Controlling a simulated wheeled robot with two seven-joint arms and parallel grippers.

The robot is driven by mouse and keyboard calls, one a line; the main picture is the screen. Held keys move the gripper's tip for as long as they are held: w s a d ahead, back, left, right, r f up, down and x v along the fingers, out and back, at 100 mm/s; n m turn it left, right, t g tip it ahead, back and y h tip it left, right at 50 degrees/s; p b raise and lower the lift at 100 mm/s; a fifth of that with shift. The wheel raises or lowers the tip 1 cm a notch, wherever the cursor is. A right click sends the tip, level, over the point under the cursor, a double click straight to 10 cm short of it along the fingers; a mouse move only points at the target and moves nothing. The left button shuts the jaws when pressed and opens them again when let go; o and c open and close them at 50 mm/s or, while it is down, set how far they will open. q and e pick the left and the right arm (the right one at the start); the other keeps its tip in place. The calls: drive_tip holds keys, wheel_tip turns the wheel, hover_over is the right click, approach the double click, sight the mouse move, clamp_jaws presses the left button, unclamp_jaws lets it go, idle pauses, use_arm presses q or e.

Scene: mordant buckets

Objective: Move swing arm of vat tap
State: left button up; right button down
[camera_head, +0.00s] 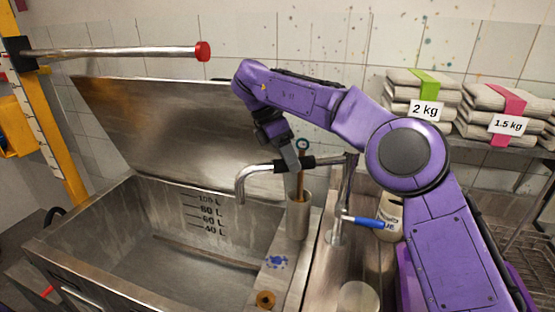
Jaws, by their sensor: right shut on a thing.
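The swing arm (262,170) of the vat tap is a metal pipe with a black sleeve (310,162). It reaches left from the upright tap pipe (346,190), and its bent-down outlet hangs over the right part of the steel vat (120,192). My right gripper (293,163) comes down from above and is shut on the swing arm at the left end of the sleeve. Its fingertips are small and partly hard to make out. A blue lever (364,222) sticks out low on the tap. My left gripper is not in view.
The vat's hinged lid (165,125) stands open behind. A metal cylinder (298,218) holding a dial thermometer (302,145) stands under the swing arm. A pale container (391,222) is beside the lever. A red-tipped bar (130,52) juts in upper left. Labelled cloth stacks (421,100) fill the right shelf.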

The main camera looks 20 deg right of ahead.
idle(0.3)
drive_tip(key=c, duration=0.7)
unclamp_jaws()
drive_tip(key=shift+d, duration=0.1)
drive_tip(key=shift+c, duration=0.2)
drive_tip(key=p+v, duration=0.8)
drive_tip(key=v, duration=0.2)
drive_tip(key=shift+r, duration=0.2)
drive_tip(key=shift+w, duration=0.15)
